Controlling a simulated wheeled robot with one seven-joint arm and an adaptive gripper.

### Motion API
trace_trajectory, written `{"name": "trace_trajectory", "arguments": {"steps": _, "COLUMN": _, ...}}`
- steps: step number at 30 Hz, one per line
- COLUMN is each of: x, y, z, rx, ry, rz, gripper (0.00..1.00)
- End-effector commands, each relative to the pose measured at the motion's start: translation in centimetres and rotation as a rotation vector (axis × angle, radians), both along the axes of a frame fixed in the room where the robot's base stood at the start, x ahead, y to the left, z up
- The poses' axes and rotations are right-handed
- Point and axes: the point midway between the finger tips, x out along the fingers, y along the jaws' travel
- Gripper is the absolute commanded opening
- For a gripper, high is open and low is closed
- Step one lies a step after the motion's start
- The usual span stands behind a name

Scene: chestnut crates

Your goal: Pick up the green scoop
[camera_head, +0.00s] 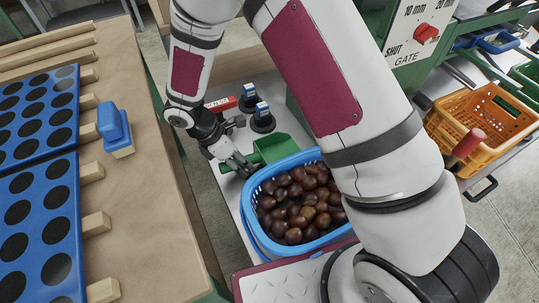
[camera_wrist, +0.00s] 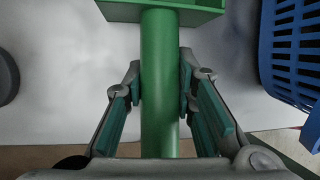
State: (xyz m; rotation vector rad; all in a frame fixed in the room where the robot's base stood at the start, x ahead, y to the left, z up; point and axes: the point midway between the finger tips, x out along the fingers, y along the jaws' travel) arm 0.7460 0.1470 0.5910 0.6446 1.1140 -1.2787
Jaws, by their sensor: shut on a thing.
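The green scoop (camera_head: 276,147) lies at the white bench, just behind a blue basket of chestnuts. Its open head points to the right and its handle to the left. In the wrist view its green handle (camera_wrist: 160,85) runs up the middle, with part of the head at the top edge. My gripper (camera_head: 243,168) is at the handle's left end. In the wrist view the gripper (camera_wrist: 161,92) has one finger pad on each side of the handle, closed on it. I cannot tell whether the scoop is clear of the surface.
The blue basket (camera_head: 253,213) full of chestnuts stands right in front of the scoop. Dark round items with blue-and-white tops (camera_head: 262,117) and a red object (camera_head: 221,105) stand behind. An orange crate (camera_head: 485,125) is at right. A wooden bench with blue hole boards (camera_head: 40,190) is at left.

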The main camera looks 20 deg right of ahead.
Motion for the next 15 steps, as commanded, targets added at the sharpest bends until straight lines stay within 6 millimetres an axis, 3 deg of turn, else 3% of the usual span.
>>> {"name": "trace_trajectory", "arguments": {"steps": 8, "x": 0.0, "y": 0.0, "z": 0.9, "rx": 0.001, "ry": -0.001, "rz": -0.001, "gripper": 0.0}}
{"name": "trace_trajectory", "arguments": {"steps": 15, "x": 0.1, "y": 0.0, "z": 5.5, "rx": 0.002, "ry": -0.004, "rz": -0.001, "gripper": 0.0}}
